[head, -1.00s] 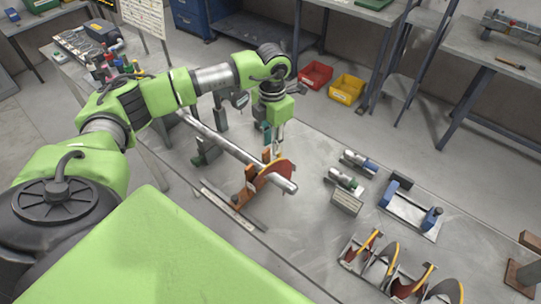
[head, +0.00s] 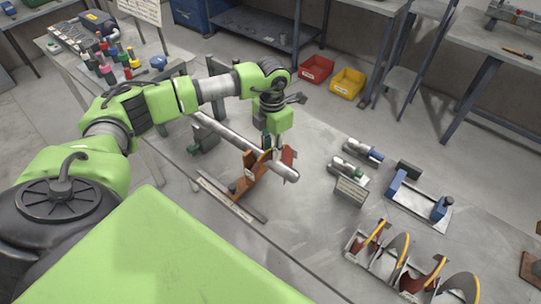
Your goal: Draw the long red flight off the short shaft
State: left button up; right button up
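The shaft (head: 231,139) is a grey metal bar lying slantwise over the workbench, its near end free. A dark red flight (head: 288,157) with an orange-yellow edge sits around the shaft close to that end, beside a rust-brown stand (head: 248,180). My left gripper (head: 273,150) points down over the shaft at the flight's upper edge. Its fingertips are small and partly hidden by the flight, so I cannot tell whether they are shut on it. My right gripper is not in view.
A rack at the lower right holds several flights, red (head: 420,277) and grey, with yellow edges. Blue-ended cylinders (head: 363,152), a small label sign (head: 350,191) and a blue fixture (head: 418,196) stand on the bench. The bench middle is fairly clear.

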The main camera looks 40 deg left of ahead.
pick_arm(q)
grip_shut()
jog(key=shift+w+r, duration=0.1)
jog(key=shift+r, duration=0.05)
dwell(0.4)
jog(key=s+d, duration=0.1)
jog(key=d, duration=1.6)
jog(key=shift+s+b, duration=0.2)
jog(key=shift+b, duration=0.15)
dwell(1.7)
